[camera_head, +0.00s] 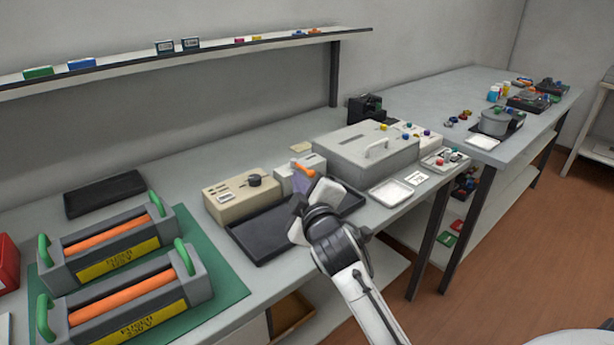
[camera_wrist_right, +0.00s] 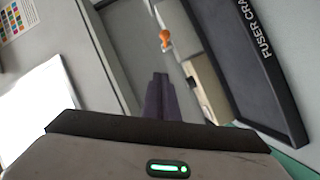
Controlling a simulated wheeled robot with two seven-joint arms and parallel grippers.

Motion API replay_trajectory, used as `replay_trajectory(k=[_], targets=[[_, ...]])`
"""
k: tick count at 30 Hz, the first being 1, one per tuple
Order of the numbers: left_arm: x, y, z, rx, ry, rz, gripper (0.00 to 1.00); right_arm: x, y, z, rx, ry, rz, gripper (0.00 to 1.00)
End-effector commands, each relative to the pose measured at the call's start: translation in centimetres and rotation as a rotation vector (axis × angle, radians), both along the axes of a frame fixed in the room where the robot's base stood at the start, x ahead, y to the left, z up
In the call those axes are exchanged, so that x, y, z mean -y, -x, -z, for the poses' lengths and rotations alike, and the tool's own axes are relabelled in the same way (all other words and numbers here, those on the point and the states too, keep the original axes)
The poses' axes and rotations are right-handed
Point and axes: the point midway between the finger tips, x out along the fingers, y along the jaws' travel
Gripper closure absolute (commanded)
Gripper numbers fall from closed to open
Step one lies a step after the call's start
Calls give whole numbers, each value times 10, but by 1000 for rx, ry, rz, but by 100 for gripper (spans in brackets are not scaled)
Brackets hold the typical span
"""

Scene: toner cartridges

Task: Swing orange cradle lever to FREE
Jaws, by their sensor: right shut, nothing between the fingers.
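The orange lever (camera_head: 302,168) stands on top of a small light grey box (camera_head: 287,180) at the back of the bench. It also shows in the wrist view (camera_wrist_right: 165,39), just beyond my fingers. My right gripper (camera_head: 301,184) is shut and empty, in front of the lever in the head view, with its dark purple fingers (camera_wrist_right: 158,92) pointing towards the lever area. A gap shows between fingertips and lever in the wrist view. I cannot read any lever marking. The black cradle tray (camera_head: 262,257) lies in front of the box, partly hidden by my arm. My left gripper is not in view.
A beige box with a black knob (camera_head: 236,204) stands left of the lever box. A large grey case with a handle (camera_head: 350,150) stands close on the right. Two grey fuser units with green handles (camera_head: 192,282) rest on a green mat (camera_head: 231,285).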

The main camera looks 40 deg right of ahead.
Motion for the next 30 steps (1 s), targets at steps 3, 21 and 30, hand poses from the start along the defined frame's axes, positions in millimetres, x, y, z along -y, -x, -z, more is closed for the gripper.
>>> replay_trajectory(k=[3,21,30], targets=[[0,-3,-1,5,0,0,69,10,-26,2,1,1,2,100],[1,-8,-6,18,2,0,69,53,-47,29,-1,0,1,100],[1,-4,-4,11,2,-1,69,53,-47,29,0,0,-1,100]])
